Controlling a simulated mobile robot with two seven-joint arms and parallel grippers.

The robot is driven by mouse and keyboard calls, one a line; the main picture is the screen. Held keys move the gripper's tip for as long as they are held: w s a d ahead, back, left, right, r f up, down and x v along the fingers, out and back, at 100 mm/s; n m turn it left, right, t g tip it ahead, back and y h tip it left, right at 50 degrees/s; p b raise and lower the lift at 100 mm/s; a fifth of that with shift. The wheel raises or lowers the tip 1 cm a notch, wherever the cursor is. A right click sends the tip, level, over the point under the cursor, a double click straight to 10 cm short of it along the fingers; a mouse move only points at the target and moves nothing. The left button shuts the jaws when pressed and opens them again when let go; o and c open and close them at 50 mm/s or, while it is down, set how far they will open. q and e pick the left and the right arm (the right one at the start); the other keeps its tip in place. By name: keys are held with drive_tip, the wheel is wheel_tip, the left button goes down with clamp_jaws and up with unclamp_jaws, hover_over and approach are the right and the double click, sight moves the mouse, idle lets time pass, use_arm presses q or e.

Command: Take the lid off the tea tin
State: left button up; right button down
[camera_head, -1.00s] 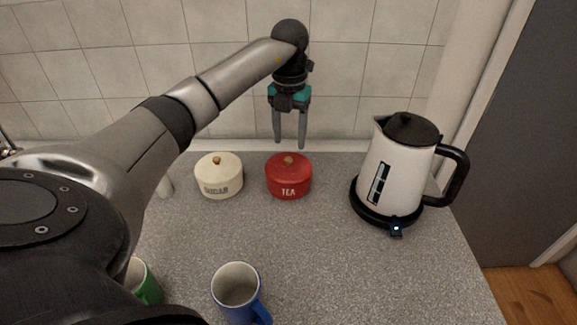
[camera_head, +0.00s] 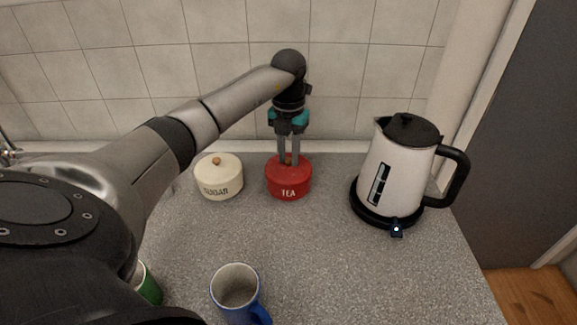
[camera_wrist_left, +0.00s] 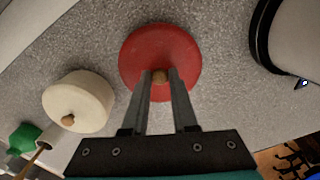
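The red tea tin (camera_head: 289,189) stands on the counter with its red lid (camera_wrist_left: 160,48) on. The lid has a small brown wooden knob (camera_wrist_left: 160,76), which also shows in the head view. My left gripper (camera_head: 288,161) points down at the lid, with its fingertips at the knob. In the left wrist view its two fingers (camera_wrist_left: 160,80) lie one on each side of the knob, apart, with a small gap visible. My right gripper is not in view.
A cream sugar tin (camera_head: 220,182) stands close to the left. A white kettle (camera_head: 395,175) on a black base stands to the right. A blue mug (camera_head: 238,296) and a green mug (camera_head: 149,287) are at the front. The tiled wall is close behind.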

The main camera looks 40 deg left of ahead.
use_arm(q)
clamp_jaws()
drive_tip(key=shift+r, duration=0.1)
